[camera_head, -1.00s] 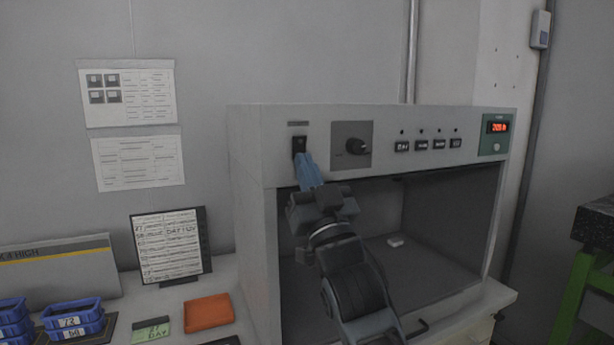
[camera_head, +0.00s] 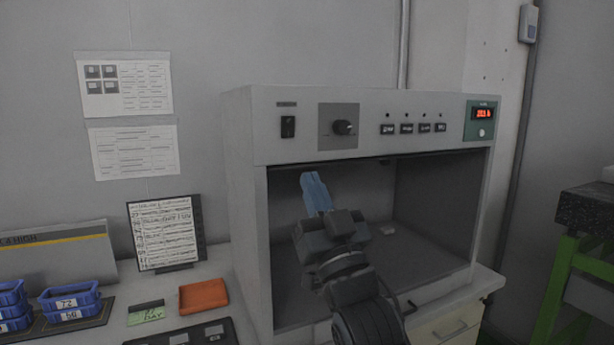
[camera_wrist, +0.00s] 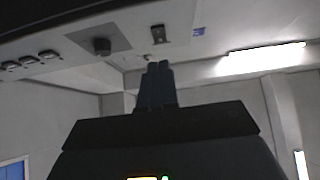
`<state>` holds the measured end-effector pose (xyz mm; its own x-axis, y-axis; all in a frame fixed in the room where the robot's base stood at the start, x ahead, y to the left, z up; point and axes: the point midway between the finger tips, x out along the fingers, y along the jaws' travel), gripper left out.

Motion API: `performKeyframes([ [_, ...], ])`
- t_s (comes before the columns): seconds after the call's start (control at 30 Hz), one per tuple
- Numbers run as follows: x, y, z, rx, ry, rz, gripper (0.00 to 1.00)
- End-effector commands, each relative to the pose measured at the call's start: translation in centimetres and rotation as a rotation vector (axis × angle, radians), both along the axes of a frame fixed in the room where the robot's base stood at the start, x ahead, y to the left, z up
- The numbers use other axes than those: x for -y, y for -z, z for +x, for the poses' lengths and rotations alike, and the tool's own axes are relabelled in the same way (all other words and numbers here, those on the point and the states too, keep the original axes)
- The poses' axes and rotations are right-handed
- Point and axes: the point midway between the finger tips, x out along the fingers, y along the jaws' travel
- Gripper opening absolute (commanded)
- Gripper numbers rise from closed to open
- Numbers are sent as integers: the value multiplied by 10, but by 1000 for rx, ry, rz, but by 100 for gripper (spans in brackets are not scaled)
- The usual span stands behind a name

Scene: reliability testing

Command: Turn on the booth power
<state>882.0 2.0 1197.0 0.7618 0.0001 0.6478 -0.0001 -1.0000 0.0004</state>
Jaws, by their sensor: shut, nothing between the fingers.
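The grey booth (camera_head: 246,200) stands on the counter with its front open. Its power switch, a black rocker (camera_head: 288,127), is at the left of the top panel under a small label. The rocker also shows in the wrist view (camera_wrist: 158,34), above my fingertips. My gripper (camera_head: 314,180) is shut with nothing in it. Its blue fingers point up in front of the booth opening, below and right of the rocker and apart from it. The red display (camera_head: 482,113) at the panel's right is lit. I cannot tell the rocker's position.
A dark knob (camera_head: 343,127) and a row of small buttons (camera_head: 407,129) sit right of the rocker. Left are an orange tray (camera_head: 204,294), blue bins (camera_head: 70,302) and a list stand (camera_head: 166,234).

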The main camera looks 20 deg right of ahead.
Motion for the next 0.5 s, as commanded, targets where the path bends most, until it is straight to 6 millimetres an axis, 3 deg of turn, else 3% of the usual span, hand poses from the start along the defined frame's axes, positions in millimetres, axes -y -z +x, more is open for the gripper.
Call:
performKeyframes([
  [0.13, -1, 21, -14, -2, -3, 2, 0],
  [0.5, 0, 28, -22, 0, 0, 0, 0],
])
